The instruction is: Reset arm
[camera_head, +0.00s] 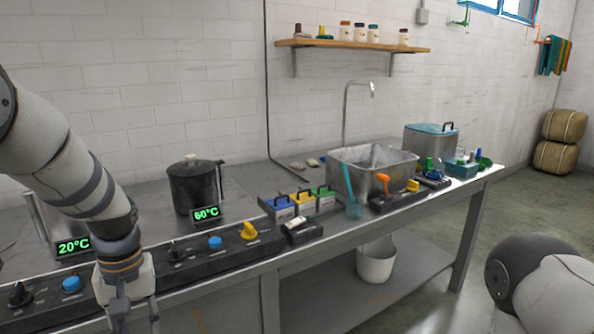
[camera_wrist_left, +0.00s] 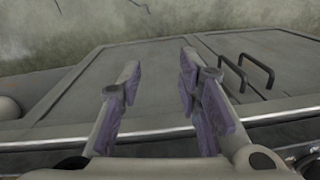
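My left gripper (camera_head: 134,312) hangs down at the front edge of the metal counter (camera_head: 140,250), in front of the black control panel. In the left wrist view my left gripper (camera_wrist_left: 160,95) shows two purple-padded fingers spread apart with nothing between them. The fingers point toward the grey cabinet front below the counter. Part of my right arm shows at the lower right of the head view, but its gripper is outside the frame.
A control panel (camera_head: 130,276) with coloured knobs runs along the counter's front. A black pot (camera_head: 195,188), coloured boxes (camera_head: 302,203) and a metal sink (camera_head: 372,172) stand behind it. A white bucket (camera_head: 376,262) sits under the counter. The floor at right is mostly clear.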

